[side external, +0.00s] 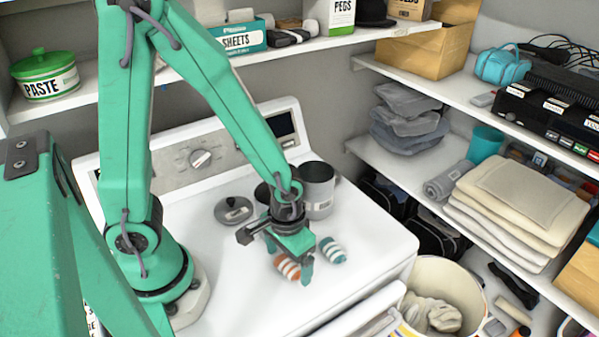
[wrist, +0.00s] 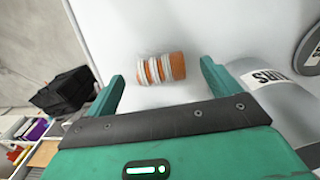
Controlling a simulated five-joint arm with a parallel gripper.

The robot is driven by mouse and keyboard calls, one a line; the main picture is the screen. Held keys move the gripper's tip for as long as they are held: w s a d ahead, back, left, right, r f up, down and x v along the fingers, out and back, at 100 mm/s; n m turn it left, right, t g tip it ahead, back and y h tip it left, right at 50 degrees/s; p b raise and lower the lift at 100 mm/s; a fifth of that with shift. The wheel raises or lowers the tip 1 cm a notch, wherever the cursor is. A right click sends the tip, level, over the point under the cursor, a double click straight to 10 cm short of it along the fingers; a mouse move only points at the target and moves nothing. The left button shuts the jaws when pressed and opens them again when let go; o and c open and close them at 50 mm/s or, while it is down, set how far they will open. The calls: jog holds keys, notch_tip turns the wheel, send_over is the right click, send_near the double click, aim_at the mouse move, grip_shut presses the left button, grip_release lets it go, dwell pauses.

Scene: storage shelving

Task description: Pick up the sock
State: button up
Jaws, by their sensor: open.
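An orange-and-white striped rolled sock (side external: 287,267) lies on the white top of the washing machine (side external: 365,235). A teal-and-white striped rolled sock (side external: 333,250) lies a little to its right. My gripper (side external: 289,258) is open, pointing down over the orange sock. In the wrist view, the orange sock (wrist: 160,67) shows between and just ahead of the two spread fingers of my gripper (wrist: 162,72). Whether the fingers touch it cannot be told. The teal sock does not show in the wrist view.
A grey metal pot (side external: 318,192) stands close behind my gripper. A dark grey lid (side external: 234,210) lies to the left. Shelves (side external: 400,170) hold folded cloths on the right, with a white basket (side external: 440,275) below. The machine top's front right is clear.

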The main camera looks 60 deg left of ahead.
jog(key=shift+f, duration=0.3)
dwell(0.4)
jog(key=c, duration=1.1)
